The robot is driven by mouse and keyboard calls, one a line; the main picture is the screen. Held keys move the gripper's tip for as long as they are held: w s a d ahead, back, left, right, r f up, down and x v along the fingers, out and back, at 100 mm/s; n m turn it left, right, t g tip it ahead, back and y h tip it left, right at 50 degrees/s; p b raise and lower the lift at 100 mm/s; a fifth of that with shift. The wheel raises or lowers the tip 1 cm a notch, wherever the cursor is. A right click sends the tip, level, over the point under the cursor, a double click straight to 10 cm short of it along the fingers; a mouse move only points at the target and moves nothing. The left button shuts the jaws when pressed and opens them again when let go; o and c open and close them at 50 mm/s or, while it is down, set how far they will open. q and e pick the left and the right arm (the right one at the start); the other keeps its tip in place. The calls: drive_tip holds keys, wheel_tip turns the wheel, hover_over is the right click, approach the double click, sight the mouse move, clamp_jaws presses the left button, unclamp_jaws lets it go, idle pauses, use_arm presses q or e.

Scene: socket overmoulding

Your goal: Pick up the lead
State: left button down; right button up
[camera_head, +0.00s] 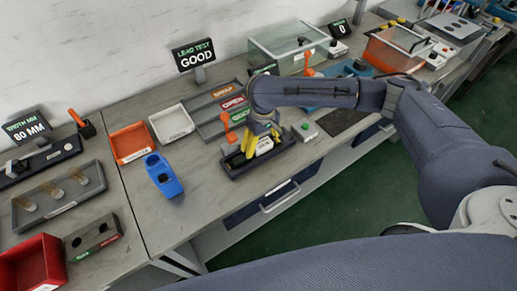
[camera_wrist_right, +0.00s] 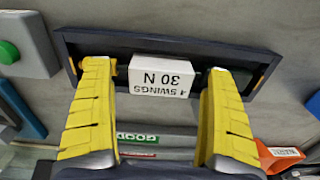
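My right gripper (camera_head: 262,135) reaches down over a dark, shallow tray-like fixture (camera_head: 283,151) near the table's front edge. In the right wrist view its two yellow fingers (camera_wrist_right: 157,75) are spread apart. A white block (camera_wrist_right: 160,76) marked "4 SWINGS 30 N" shows between them, with visible gaps at its sides. The fixture (camera_wrist_right: 165,42) also shows there, with small dark and yellow parts near the fingertips. I cannot clearly make out the lead; it may be hidden by the fingers. My left gripper is not in view.
A screen (camera_head: 195,55) reads "LEAD TEST GOOD". Behind the fixture is a sectioned tray (camera_head: 205,117) with coloured labels. An orange bin (camera_head: 130,142), a white bin (camera_head: 171,123) and a blue device (camera_head: 163,175) stand left. A green-button box (camera_head: 305,131) is close on the right.

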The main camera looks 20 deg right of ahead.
drive_tip(key=c, duration=1.3)
drive_tip(key=shift+r, duration=0.1)
